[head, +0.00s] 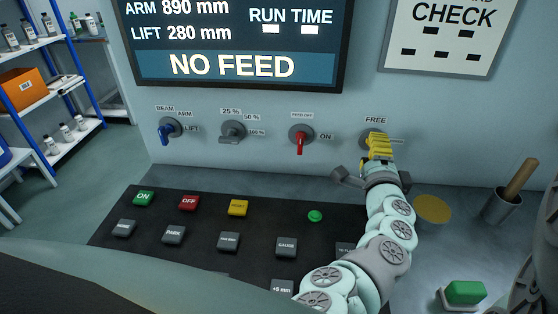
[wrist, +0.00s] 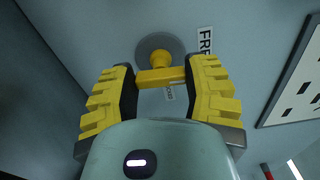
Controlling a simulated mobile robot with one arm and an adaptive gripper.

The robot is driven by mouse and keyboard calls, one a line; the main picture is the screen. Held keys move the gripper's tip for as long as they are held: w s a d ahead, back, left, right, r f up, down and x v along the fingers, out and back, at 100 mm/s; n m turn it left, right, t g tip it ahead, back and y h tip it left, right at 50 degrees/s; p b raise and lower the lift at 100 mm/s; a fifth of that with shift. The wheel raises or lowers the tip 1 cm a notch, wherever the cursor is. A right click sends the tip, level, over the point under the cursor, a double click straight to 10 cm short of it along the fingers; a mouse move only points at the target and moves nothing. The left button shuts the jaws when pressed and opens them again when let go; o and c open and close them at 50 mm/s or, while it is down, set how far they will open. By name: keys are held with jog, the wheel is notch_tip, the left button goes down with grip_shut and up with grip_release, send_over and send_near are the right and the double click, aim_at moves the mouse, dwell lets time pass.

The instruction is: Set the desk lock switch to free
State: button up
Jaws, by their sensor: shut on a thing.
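The desk lock switch has a grey round base (head: 369,136) on the wall panel, under the FREE label (head: 375,120). In the head view my gripper (head: 380,146) covers its handle. In the wrist view the yellow handle (wrist: 160,76) stands off the base (wrist: 148,46) and lies as a bar across the gap between my two yellow fingers. My gripper (wrist: 161,88) is shut on it, a pad at each end. The FREE label (wrist: 205,40) is up and right of the handle there.
A blue switch (head: 166,132), a grey one (head: 233,131) and a red one (head: 300,138) line the wall to the left. The screen (head: 235,45) reads NO FEED. Below are a dark button panel (head: 200,213), a cup with a wooden handle (head: 502,207) and a green button (head: 465,292).

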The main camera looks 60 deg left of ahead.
jog(key=shift+s+f+n, duration=0.1)
jog(key=shift+s+n, duration=0.05)
jog(key=shift+n, duration=0.35)
jog(key=o, duration=1.2)
jog(key=shift+r, duration=0.2)
notch_tip(320, 180, up, 10)
jog(key=shift+a+f, duration=0.1)
dwell(0.4)
